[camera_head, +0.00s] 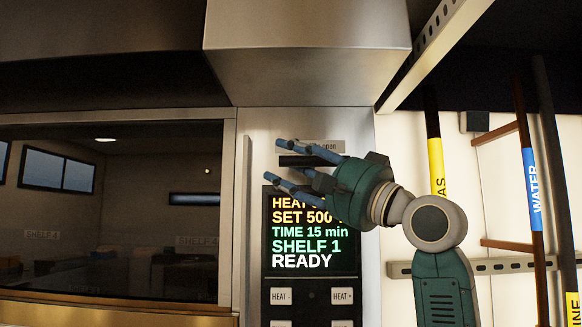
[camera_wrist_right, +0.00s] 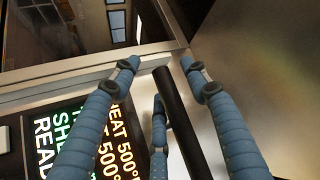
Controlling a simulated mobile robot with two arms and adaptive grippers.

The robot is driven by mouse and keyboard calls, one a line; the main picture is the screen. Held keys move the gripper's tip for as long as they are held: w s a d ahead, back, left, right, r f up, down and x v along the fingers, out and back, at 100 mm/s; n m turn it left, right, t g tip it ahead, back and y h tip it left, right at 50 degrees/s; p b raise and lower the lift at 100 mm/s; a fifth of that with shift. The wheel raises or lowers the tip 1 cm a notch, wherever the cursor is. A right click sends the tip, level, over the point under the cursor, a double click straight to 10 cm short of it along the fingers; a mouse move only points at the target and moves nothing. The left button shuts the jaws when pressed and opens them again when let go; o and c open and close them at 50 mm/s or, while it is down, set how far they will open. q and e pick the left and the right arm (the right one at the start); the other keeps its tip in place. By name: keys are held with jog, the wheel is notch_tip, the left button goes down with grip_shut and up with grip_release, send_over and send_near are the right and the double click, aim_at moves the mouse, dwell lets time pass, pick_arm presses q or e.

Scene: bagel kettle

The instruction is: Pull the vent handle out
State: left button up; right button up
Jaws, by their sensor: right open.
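The vent handle is a black bar (camera_head: 294,161) on the steel panel, under a small label (camera_head: 325,146) that my fingers partly cover. My right gripper (camera_head: 279,163) comes in from the right in front of the panel, with its blue fingers open around the bar's height. In the right wrist view the black handle (camera_wrist_right: 178,112) runs lengthwise between the spread fingers of my right gripper (camera_wrist_right: 158,66). The fingers do not close on it; whether any finger touches it I cannot tell. My left gripper is out of view.
A display (camera_head: 312,246) reading HEAT, SET 500, TIME 15 min, SHELF 1, READY is below the handle, with HEAT buttons (camera_head: 283,296) under it. A dark oven window (camera_head: 110,215) is at left, a steel hood (camera_head: 305,75) above. Labelled pipes (camera_head: 531,190) stand at right.

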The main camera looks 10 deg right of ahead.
jog(key=v, duration=1.2)
